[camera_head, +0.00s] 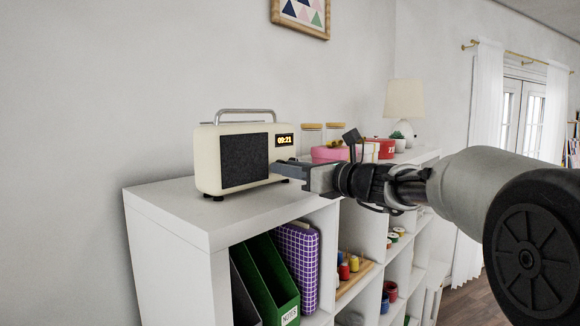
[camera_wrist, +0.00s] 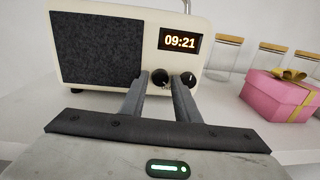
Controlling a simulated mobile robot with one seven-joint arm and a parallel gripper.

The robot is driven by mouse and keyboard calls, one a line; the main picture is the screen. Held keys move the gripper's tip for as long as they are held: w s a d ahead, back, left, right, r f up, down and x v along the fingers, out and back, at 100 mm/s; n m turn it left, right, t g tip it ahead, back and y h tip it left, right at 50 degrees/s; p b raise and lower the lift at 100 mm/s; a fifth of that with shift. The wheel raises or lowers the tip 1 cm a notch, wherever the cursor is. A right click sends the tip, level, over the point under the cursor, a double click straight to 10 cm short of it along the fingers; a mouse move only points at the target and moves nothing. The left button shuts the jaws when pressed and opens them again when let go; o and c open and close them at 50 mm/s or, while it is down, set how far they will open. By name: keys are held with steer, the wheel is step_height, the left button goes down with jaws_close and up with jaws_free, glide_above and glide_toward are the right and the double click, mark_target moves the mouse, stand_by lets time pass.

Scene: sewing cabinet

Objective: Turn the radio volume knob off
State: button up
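A cream radio (camera_head: 208,160) with a dark speaker grille and a lit 09:21 display stands on top of the white cabinet; it also shows in the wrist view (camera_wrist: 140,22). Two dark knobs sit below the display in the wrist view: a left knob (camera_wrist: 160,78) and a right knob (camera_wrist: 189,80). My gripper (camera_wrist: 161,82) is at the radio's lower right front. Its fingers are apart, with the left knob showing between their tips and the right knob just beside the right finger. Whether the fingers touch a knob I cannot tell. In the head view my gripper (camera_head: 275,170) hides the knobs.
The white cabinet top (camera_head: 165,200) is clear in front of the radio. A pink gift box (camera_wrist: 283,95) and glass jars (camera_wrist: 228,55) stand to the radio's right. A lamp (camera_head: 405,100) is farther back. Binders (camera_head: 272,270) and spools fill the shelves below.

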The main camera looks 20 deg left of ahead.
jaws_close()
steer(key=shift+f+n+b, duration=0.1)
steer(key=shift+n+b, duration=0.2)
steer(key=shift+b, duration=0.3)
